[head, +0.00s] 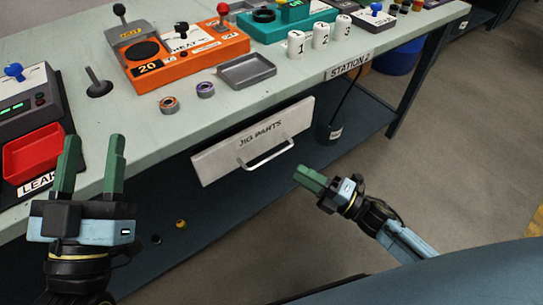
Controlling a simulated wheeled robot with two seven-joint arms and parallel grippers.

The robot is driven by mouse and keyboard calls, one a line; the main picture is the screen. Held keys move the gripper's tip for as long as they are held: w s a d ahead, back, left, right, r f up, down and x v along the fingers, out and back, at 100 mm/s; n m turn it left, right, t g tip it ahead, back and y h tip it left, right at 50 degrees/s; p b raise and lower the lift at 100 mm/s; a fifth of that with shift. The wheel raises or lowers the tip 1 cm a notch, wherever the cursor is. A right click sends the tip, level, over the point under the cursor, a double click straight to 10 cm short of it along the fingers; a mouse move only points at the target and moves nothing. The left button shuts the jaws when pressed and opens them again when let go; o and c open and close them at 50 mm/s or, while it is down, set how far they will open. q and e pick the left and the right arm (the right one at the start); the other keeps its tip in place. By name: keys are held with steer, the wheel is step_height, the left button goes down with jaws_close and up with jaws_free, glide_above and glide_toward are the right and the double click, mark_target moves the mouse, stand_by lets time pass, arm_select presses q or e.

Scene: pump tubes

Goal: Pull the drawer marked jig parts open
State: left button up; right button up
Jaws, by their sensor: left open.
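The drawer marked JIG PARTS (222,160) has a pale grey front under the edge of the workbench. Its silver bar handle (268,160) sits below the label. The front looks close to the bench edge, with no drawer interior visible. My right gripper (303,178) is to the right of and below the handle, apart from it in the picture. My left gripper (92,150) is open and empty at the bench's left front edge, near the red tray.
The pale green workbench (200,125) carries a red tray (33,152), an orange heat unit (190,55), a grey tray (246,70) and numbered white cups (321,36). A dark container (328,132) stands on the lower shelf right of the drawer. Floor is clear at right.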

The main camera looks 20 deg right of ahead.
mark_target(272, 156)
steer(key=x, duration=0.9)
steer(key=shift+w+a, duration=0.15)
steer(key=shift+a, duration=0.05)
steer(key=shift+c, duration=0.4)
jaws_close()
